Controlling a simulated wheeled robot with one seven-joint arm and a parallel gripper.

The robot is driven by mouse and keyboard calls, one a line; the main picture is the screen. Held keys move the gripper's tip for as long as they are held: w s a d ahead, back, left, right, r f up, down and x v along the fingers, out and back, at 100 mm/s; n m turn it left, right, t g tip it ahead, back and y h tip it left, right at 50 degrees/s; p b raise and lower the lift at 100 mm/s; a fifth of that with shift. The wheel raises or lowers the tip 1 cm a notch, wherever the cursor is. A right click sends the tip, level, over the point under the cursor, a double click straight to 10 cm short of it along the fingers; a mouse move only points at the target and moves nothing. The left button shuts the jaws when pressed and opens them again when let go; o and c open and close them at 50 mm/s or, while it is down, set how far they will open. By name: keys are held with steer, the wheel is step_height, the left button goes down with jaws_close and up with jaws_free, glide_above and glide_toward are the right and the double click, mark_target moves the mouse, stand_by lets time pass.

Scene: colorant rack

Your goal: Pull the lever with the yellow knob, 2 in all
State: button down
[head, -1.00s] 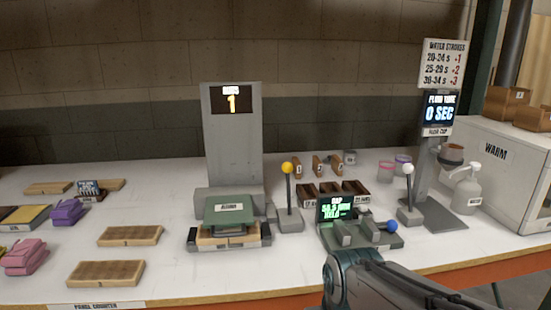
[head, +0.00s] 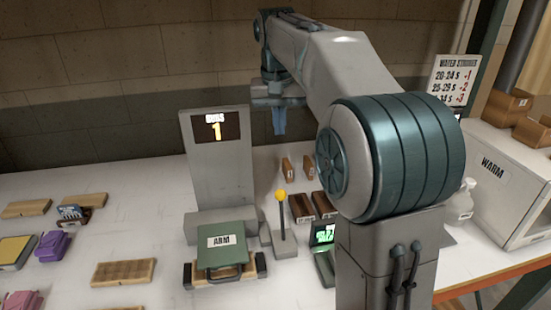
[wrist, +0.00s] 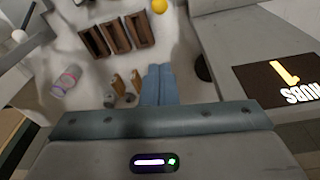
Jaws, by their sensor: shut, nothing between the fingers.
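The lever (head: 283,220) with the yellow knob (head: 281,195) stands upright on its grey base, right of the press-like unit with a green ARM plate (head: 222,258). The yellow knob also shows at the top edge of the wrist view (wrist: 159,5). My gripper (head: 279,124) is high above the back of the table, behind and above the knob, apart from it. Its blue fingers are together and empty, pointing down; they also show in the wrist view (wrist: 158,85). The display (head: 217,126) on the grey tower reads 1.
Dark wooden bins (head: 302,206) and small wooden blocks (wrist: 117,84) are right of the lever. A green-screened device (head: 322,234) is partly hidden by my arm. A white WARM box (head: 500,170) stands at right. The white-knobbed lever shows in the wrist view (wrist: 19,37).

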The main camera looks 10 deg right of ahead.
steer(key=shift+w+a+r, duration=0.1)
steer(key=shift+w+r, duration=0.65)
steer(key=shift+r, duration=0.05)
steer(key=p, duration=0.2)
glide_above(282, 213)
steer(key=w, duration=0.5)
step_height(282, 213, down, 19)
steer(key=shift+d, duration=0.2)
steer(key=shift+s, duration=0.15)
steer(key=shift+b, duration=0.6)
